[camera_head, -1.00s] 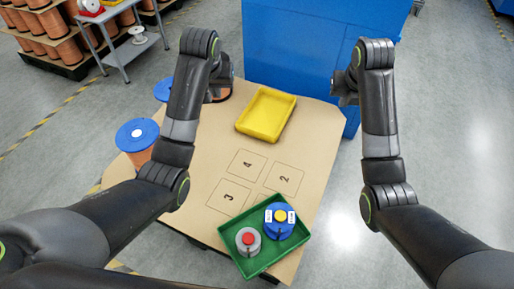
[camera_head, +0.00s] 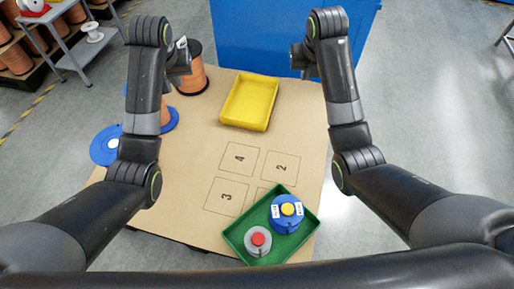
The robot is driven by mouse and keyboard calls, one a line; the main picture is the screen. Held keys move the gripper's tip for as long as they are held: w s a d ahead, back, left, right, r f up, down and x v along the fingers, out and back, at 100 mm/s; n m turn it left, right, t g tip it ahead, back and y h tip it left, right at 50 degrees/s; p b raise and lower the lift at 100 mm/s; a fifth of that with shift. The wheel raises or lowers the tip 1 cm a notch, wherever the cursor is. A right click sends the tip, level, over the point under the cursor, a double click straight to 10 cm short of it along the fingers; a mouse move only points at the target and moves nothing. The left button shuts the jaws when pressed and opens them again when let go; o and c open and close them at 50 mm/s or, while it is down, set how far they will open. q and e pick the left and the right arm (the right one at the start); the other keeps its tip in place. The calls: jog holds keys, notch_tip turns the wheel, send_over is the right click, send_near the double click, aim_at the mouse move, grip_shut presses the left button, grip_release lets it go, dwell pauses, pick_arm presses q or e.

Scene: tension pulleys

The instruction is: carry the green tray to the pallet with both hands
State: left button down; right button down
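The green tray (camera_head: 306,228) lies tilted in angle at the near right corner of the brown pallet top (camera_head: 205,140). It holds a blue spool with a yellow centre (camera_head: 287,212) and a grey spool with a red centre (camera_head: 258,240). My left gripper (camera_head: 180,62) is raised at the far left of the board, near a copper spool. My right gripper (camera_head: 300,58) is raised near the blue cabinet. Both grippers are far from the tray, and their fingers are too small and dark to tell open from shut.
A yellow tray (camera_head: 249,101) lies at the back of the board. Numbered squares (camera_head: 240,158) are marked in the middle, one partly covered by the green tray. Copper spools (camera_head: 192,78) stand at the left. A blue cabinet (camera_head: 265,38) stands behind, and a grey cart (camera_head: 68,40) at far left.

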notch_tip(320, 180, down, 42)
jog(key=b, duration=4.1)
